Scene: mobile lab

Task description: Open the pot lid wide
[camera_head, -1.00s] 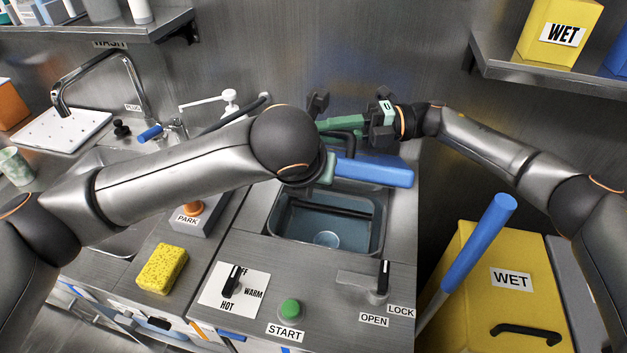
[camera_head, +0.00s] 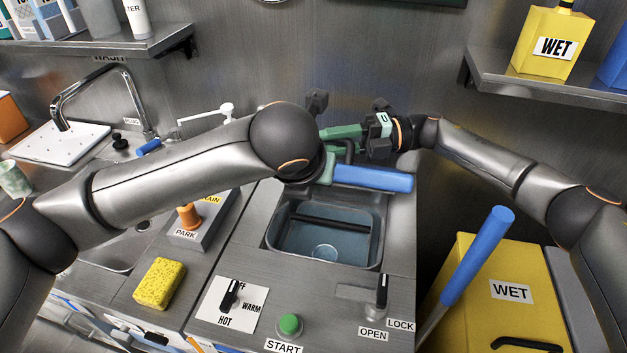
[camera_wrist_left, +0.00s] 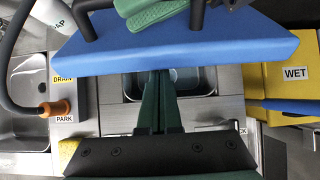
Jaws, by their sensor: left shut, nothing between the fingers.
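The pot is a square blue-grey basin (camera_head: 322,243) set in the steel counter, its inside open to view. Its blue lid (camera_head: 372,178) is raised above the basin's back side; the lid also spans the upper left wrist view (camera_wrist_left: 190,48). The lid's black handle bars (camera_wrist_left: 197,18) show there. My left gripper (camera_wrist_left: 160,74) is shut and empty, its green fingertips at the lid's near edge; contact is unclear. In the head view my left wrist mostly hides it. My right gripper (camera_head: 343,132) is by the handle; whether its fingers hold it is hidden.
A lever (camera_head: 381,291) marked OPEN and LOCK, a green START button (camera_head: 290,324) and a heat knob (camera_head: 230,294) sit in front. A yellow sponge (camera_head: 159,283) lies left. A yellow WET bin (camera_head: 510,265) and a blue-gripped bar (camera_head: 478,258) stand right.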

